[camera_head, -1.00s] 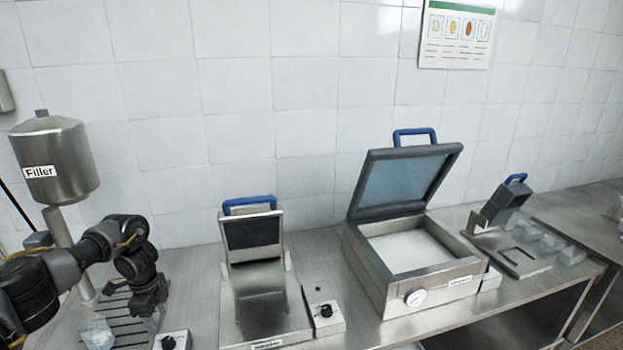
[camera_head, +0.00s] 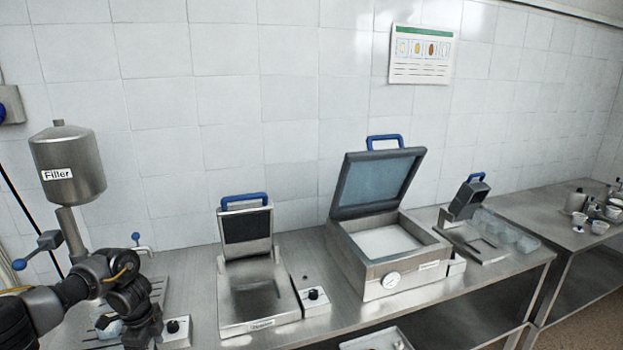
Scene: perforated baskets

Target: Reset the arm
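My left arm comes in from the lower left, and my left gripper (camera_head: 146,330) points down in front of the filler (camera_head: 70,165), by the filler's slatted base. Its fingertips are too dark and small to tell open from shut. A small clear item (camera_head: 110,326) sits on that base beside the gripper, partly hidden by my arm. My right arm and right gripper do not show.
A machine with a raised blue-handled lid (camera_head: 258,290) stands on the steel bench. Right of it are an open-lidded box (camera_head: 385,265) with a gauge, and a smaller blue-handled press (camera_head: 470,225) beside clear cups (camera_head: 505,232). A tray (camera_head: 378,340) shows below. Cups (camera_head: 599,227) stand on the far-right table.

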